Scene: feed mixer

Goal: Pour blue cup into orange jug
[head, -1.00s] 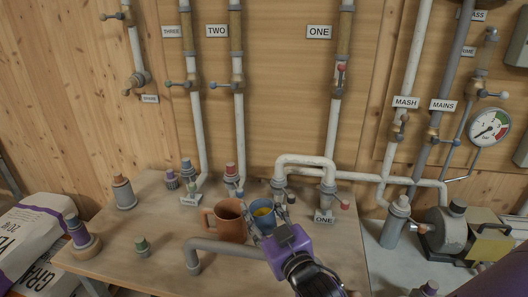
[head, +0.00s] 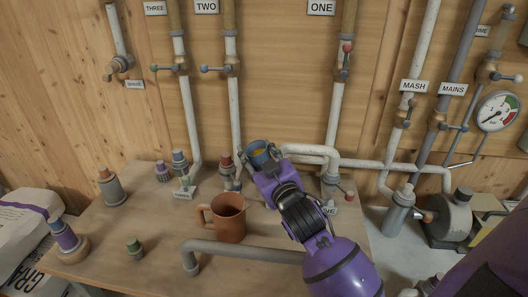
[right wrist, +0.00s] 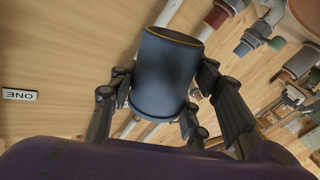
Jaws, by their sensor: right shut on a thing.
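My left gripper is not in view.
A grey bent pipe (head: 235,247) rises from the table in front of the jug. White pipes (head: 310,152) run behind the cup. Several capped fittings (head: 112,188) stand on the table's left and back.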

